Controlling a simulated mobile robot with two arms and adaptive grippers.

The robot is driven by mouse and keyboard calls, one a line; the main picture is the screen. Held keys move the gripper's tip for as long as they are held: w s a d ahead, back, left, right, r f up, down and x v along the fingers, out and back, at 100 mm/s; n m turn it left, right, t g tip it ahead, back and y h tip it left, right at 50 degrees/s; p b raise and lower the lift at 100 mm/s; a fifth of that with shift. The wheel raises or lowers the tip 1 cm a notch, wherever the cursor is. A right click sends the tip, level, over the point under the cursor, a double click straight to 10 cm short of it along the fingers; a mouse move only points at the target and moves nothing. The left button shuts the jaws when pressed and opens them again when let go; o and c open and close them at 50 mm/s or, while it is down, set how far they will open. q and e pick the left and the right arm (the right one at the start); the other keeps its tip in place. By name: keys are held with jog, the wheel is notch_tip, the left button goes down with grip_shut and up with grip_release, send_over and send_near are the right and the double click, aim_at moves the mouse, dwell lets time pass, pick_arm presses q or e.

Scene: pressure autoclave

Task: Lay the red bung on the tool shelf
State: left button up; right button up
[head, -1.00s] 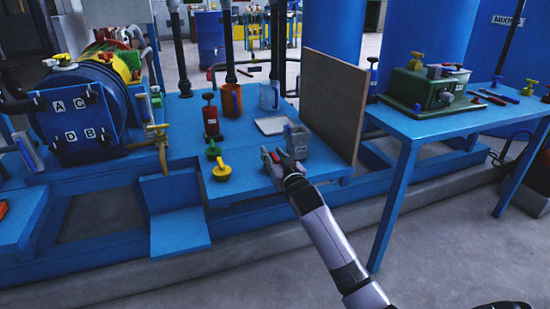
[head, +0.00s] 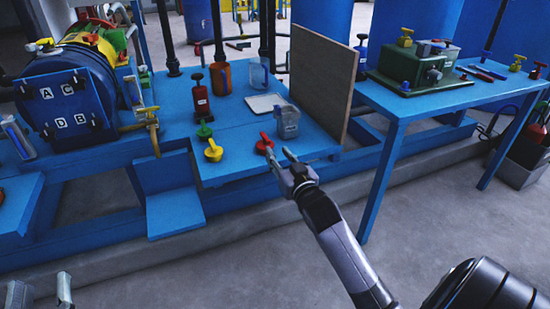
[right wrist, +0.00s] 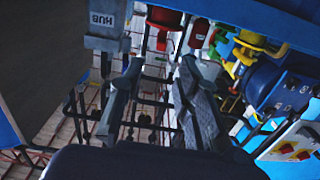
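The red bung (head: 265,143) stands on the blue platform, just beyond my right gripper's fingertips. My right gripper (head: 284,157) is open and empty, near the platform's front edge. In the right wrist view its fingers (right wrist: 160,100) are spread, with a red piece (right wrist: 165,17), likely the bung, past them at the top. My left gripper (head: 41,294) shows at the bottom left corner, its fingers apart with nothing seen between them. A blue table (head: 395,101) on the right bears small tools (head: 487,72); I cannot tell whether it is the tool shelf.
A grey jug (head: 287,122) stands close behind the bung. A red bottle (head: 200,98), an orange jug (head: 221,78) and a white tray (head: 280,100) are behind. An upright board (head: 322,80) separates platform and table.

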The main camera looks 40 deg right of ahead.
jog(key=s+a+r+n+t+y, duration=0.1)
jog(key=s+a+r+n+y, duration=0.1)
jog(key=s+a, duration=0.3)
jog(key=s+a+r+n+t+y, duration=0.1)
jog(key=s+a+r+y, duration=0.2)
jog(key=a, duration=1)
jog(key=s+a+r+n+y, duration=0.2)
jog(key=s+a+y, duration=0.2)
jog(key=s+a, duration=0.2)
jog(key=a, duration=0.2)
jog(key=shift+s+a+r+n+t, duration=0.15)
jog(key=shift+s+a+n+t, duration=0.15)
jog(key=shift+a+t, duration=0.1)
